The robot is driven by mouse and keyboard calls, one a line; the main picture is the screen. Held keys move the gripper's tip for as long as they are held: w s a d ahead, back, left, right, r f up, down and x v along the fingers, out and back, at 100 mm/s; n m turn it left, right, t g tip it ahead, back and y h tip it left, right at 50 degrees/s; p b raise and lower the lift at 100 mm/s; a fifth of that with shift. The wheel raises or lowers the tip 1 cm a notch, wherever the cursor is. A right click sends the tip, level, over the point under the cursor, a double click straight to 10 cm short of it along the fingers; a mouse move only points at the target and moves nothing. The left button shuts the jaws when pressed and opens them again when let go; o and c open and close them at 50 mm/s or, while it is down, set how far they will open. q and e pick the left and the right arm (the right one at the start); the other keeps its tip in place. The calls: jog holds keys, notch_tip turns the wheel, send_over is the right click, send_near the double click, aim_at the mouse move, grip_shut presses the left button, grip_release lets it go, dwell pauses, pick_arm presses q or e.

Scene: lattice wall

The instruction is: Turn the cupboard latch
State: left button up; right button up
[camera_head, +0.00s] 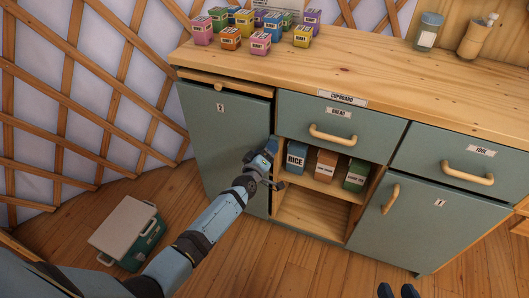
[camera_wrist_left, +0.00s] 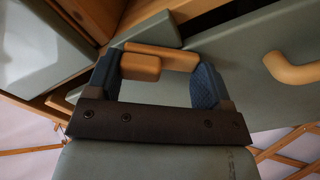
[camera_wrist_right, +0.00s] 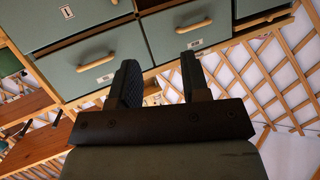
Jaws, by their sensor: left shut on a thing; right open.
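The cupboard (camera_head: 340,97) is a grey-green unit with a wooden top. Its door marked 2 (camera_head: 222,125) is on the left, and the door marked 1 (camera_head: 425,222) is on the right. My left gripper (camera_head: 264,165) is at the right edge of door 2, beside the open shelf. In the left wrist view its fingers (camera_wrist_left: 155,82) are on either side of a small wooden latch (camera_wrist_left: 140,66), shut on it. The gripper hides the latch in the head view. My right gripper (camera_head: 398,290) is low at the bottom edge; its fingers (camera_wrist_right: 160,85) are open and empty.
Drawers with wooden handles (camera_head: 332,135) (camera_head: 468,174) are right of the left gripper. Rice (camera_head: 296,158) and other boxes stand on the open shelf. Colourful boxes (camera_head: 260,48) and jars (camera_head: 428,31) are on top. A green-and-white case (camera_head: 123,228) lies on the floor at left.

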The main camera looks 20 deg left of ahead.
pick_arm(q)
jog(key=shift+d+f+n+b, duration=0.1)
jog(key=shift+f+n+b, duration=0.2)
jog(key=shift+n, duration=0.6)
jog(key=n, duration=0.1)
jog(key=n+b, duration=0.1)
jog(key=n, duration=0.1)
jog(key=shift+d+f, duration=0.2)
jog(key=shift+d+n+b, duration=0.15)
jog(key=shift+n+b, duration=0.35)
jog(key=shift+n, duration=0.7)
pick_arm(e)
notch_tip(320, 180, up, 6)
jog(key=w+a+t+y, duration=0.1)
jog(key=a+t+y, duration=0.1)
jog(key=a, duration=0.1)
jog(key=shift+w+f+t, duration=0.25)
jog(key=shift+t, duration=0.15)
pick_arm(q)
jog(key=shift+n, duration=0.3)
pick_arm(e)
jog(key=shift+d+r, duration=0.1)
pick_arm(q)
jog(key=o, duration=0.9)
jog(key=shift+s, duration=0.1)
